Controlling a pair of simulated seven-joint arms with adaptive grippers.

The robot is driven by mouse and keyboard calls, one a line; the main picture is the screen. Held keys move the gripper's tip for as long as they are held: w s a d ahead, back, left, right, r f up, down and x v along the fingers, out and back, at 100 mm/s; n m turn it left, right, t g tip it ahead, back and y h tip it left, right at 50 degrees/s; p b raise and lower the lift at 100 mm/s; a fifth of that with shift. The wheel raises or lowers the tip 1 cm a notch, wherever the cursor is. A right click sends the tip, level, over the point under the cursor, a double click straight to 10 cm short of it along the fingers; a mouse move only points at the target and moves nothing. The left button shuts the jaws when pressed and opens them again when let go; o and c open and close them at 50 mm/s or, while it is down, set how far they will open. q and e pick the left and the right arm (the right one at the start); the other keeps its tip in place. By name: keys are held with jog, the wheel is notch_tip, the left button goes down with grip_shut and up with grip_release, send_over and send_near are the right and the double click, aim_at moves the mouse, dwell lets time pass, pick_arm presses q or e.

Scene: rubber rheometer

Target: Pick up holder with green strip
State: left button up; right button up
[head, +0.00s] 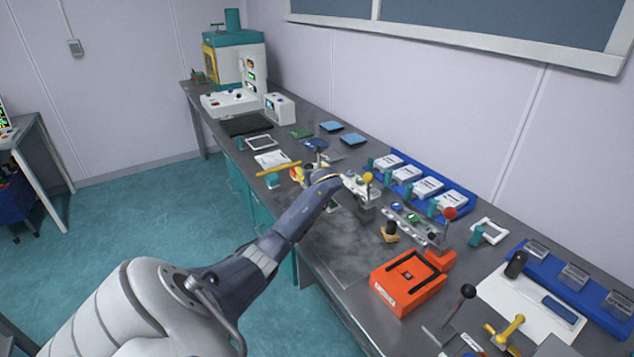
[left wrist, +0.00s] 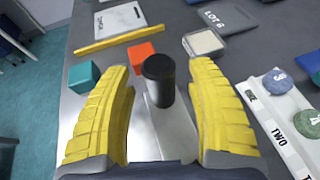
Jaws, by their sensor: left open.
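My left gripper (left wrist: 160,68) is open, with its two ribbed yellow fingers spread. In the left wrist view a black cylindrical knob (left wrist: 158,75) on a pale metal plate shows between the fingers; I cannot tell whether they touch it. In the head view the left gripper (head: 311,174) is over the middle of the bench, partly hidden by its own arm. I cannot clearly make out a holder with a green strip. A white strip-shaped rack (left wrist: 285,130) marked TWO, with blue and green discs, lies right of the gripper. My right gripper is not in view.
A teal cube (left wrist: 82,77), an orange block (left wrist: 141,56) and a yellow bar (left wrist: 118,39) lie ahead and left of the gripper. An orange fixture (head: 408,283) and blue trays (head: 458,205) stand to the right. A bare bench patch (head: 345,245) is near the front edge.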

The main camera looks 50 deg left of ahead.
pick_arm(q)
jog(key=shift+x, duration=0.8)
jog(key=shift+c, duration=0.5)
grip_shut()
